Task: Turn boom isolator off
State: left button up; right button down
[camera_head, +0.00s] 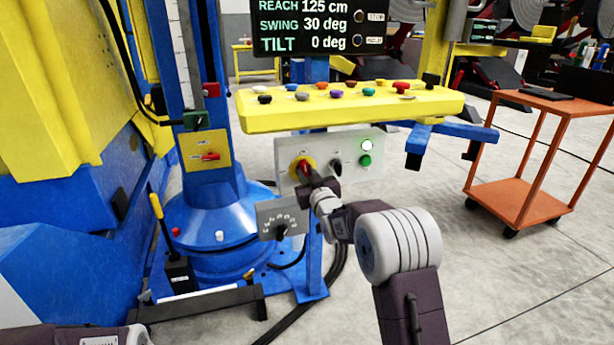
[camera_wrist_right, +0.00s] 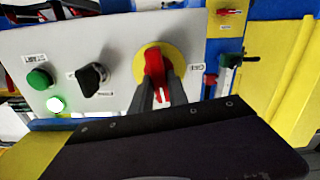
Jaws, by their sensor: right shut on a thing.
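A red rotary handle on a round yellow disc (camera_head: 297,163) sits on the grey switch panel (camera_head: 285,150) under the yellow console. My right gripper (camera_head: 308,173) reaches it from the front and is shut on the red handle. In the right wrist view the two dark fingers (camera_wrist_right: 157,97) hold the red handle (camera_wrist_right: 154,66) in front of its yellow disc (camera_wrist_right: 139,54). The handle's labels are too small to read. A second red handle (camera_head: 210,156) sits on a yellow plate on the blue column. Only part of my left arm shows at bottom left; its gripper is out of frame.
Beside the held handle are a black selector knob (camera_head: 336,166), a lit white lamp (camera_head: 367,145) and a green button (camera_head: 365,160). An orange cart (camera_head: 520,200) stands at right. Floor between is clear.

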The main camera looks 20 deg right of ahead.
jog(key=n, duration=0.2)
jog(key=n+b, duration=0.1)
jog(key=n, duration=0.1)
jog(key=shift+a+f+n+b, duration=0.15)
jog(key=shift+f+n+b, duration=0.05)
jog(key=shift+n+b, duration=0.1)
jog(key=shift+a+f+n+b, duration=0.15)
jog(key=shift+n+b, duration=1.05)
jog(key=shift+n, duration=1.6)
jog(key=shift+a+f+n+b, duration=0.15)
jog(key=shift+n+b, duration=1)
jog(key=shift+n, duration=1.65)
jog(key=shift+d+n, duration=0.1)
jog(key=shift+n, duration=0.2)
jog(key=c, duration=1.3)
grip_release()
jog(key=shift+s+r, duration=0.1)
jog(key=shift+s, duration=0.05)
